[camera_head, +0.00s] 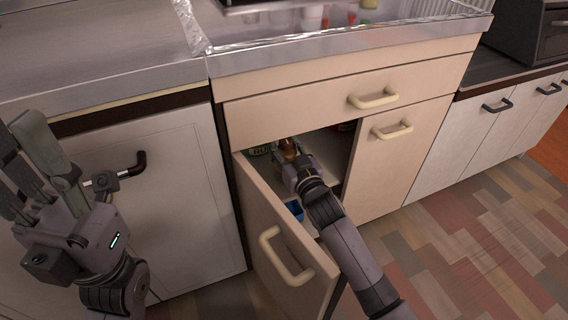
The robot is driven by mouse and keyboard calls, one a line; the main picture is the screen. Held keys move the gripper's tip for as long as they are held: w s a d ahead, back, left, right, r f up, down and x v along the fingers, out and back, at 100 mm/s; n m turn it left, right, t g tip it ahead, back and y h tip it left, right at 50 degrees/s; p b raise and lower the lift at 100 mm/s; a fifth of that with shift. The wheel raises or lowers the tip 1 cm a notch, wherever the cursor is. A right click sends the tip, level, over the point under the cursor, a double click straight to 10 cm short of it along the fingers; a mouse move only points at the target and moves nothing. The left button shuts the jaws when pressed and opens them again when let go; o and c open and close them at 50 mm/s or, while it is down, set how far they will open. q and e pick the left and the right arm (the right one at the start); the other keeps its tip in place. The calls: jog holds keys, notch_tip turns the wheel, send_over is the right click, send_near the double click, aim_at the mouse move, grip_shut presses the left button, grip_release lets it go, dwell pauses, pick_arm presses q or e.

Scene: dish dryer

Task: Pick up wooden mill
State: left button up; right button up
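The lower left cabinet door (285,262) stands open. My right arm comes in from the lower right, and its gripper (289,148) is inside the cabinet opening. A small brown, wooden-looking thing, perhaps the mill (291,144), shows at the gripper's fingers. Most of it is hidden by the gripper, and I cannot tell whether the fingers are closed on it. My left gripper (22,145) is raised at the left in front of the counter, its fingers apart and empty.
A blue item (294,209) and a green-labelled item (258,150) are in the cabinet. A closed drawer (345,103) is above the opening, and a closed door (398,160) is to its right. The open door is close beside my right arm. The floor at right is clear.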

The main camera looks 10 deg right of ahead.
grip_shut()
jog(key=shift+r, duration=0.1)
dwell(0.4)
